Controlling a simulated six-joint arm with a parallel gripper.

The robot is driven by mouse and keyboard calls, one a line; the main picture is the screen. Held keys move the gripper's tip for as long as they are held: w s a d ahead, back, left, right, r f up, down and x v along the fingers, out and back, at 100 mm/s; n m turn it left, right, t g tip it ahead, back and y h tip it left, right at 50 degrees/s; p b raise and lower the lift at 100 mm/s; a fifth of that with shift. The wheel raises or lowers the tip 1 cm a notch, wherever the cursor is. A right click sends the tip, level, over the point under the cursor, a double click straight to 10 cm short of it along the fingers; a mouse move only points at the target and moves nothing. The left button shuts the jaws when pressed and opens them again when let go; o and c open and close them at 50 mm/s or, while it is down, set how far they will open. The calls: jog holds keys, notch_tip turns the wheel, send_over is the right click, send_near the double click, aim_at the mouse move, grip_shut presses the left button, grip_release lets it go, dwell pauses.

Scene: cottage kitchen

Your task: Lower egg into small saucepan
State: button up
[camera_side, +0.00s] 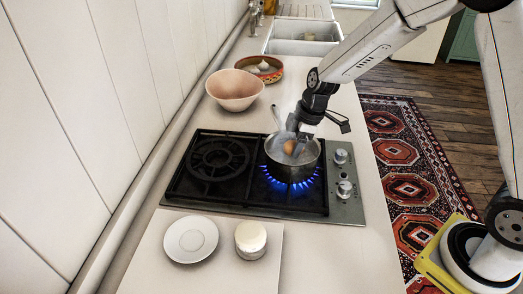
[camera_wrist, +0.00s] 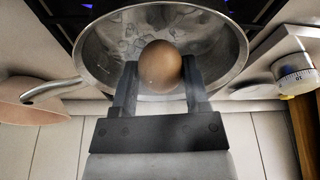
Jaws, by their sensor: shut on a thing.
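The brown egg (camera_wrist: 160,66) is between the two fingers of my gripper (camera_wrist: 160,88), which is shut on it. In the side view the egg (camera_side: 289,147) shows at the mouth of the small saucepan (camera_side: 292,174), with my gripper (camera_side: 297,132) above it. The steel saucepan (camera_wrist: 233,62) sits on the right burner over blue flames. In the wrist view the egg overlaps the pan's inside, where the water looks bubbly. I cannot tell whether the egg touches the water. The pan's handle (camera_wrist: 50,89) points away from the fingers to the left.
The gas hob (camera_side: 185,192) has a free left burner (camera_side: 217,158) and knobs on its right edge (camera_side: 345,189). A pink bowl (camera_side: 234,90) and a patterned dish (camera_side: 273,72) stand behind.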

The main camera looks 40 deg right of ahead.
jog(key=shift+f, duration=1.6)
dwell(1.4)
jog(key=o, duration=0.9)
jog(key=shift+r, duration=0.1)
jog(key=shift+v, duration=3.85)
